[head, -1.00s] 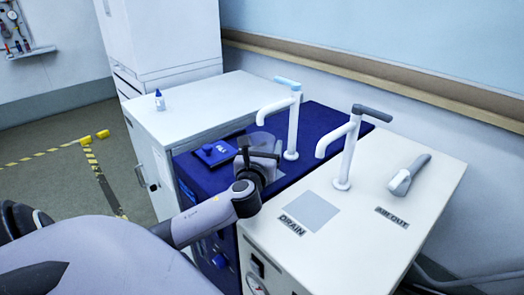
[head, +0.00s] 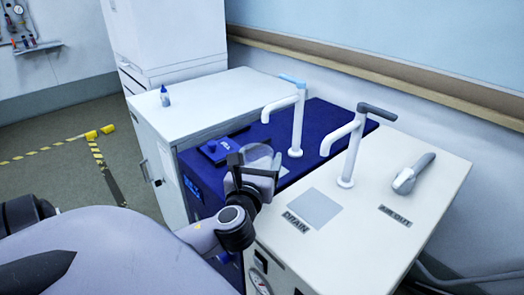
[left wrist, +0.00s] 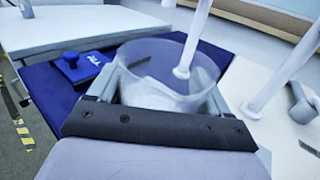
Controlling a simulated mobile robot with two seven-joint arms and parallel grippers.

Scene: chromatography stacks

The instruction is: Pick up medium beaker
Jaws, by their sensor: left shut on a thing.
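The medium beaker (head: 257,158) is a clear, see-through vessel at the blue unit, below the blue-handled tap. My left gripper (head: 254,170) is shut on it. In the left wrist view the beaker (left wrist: 165,72) stands upright between the two fingers (left wrist: 165,95), with its round rim facing up and the inside looking empty. The gripper partly hides its lower wall, and I cannot tell whether its base touches the blue top. My right gripper is not in view.
A blue-handled tap (head: 297,125) and a grey-handled tap (head: 349,150) rise close to the beaker. A blue knobbed lid (head: 218,150) lies left of it. A white counter with a DRAIN square (head: 314,208) is at right. A small bottle (head: 165,96) stands on the cabinet.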

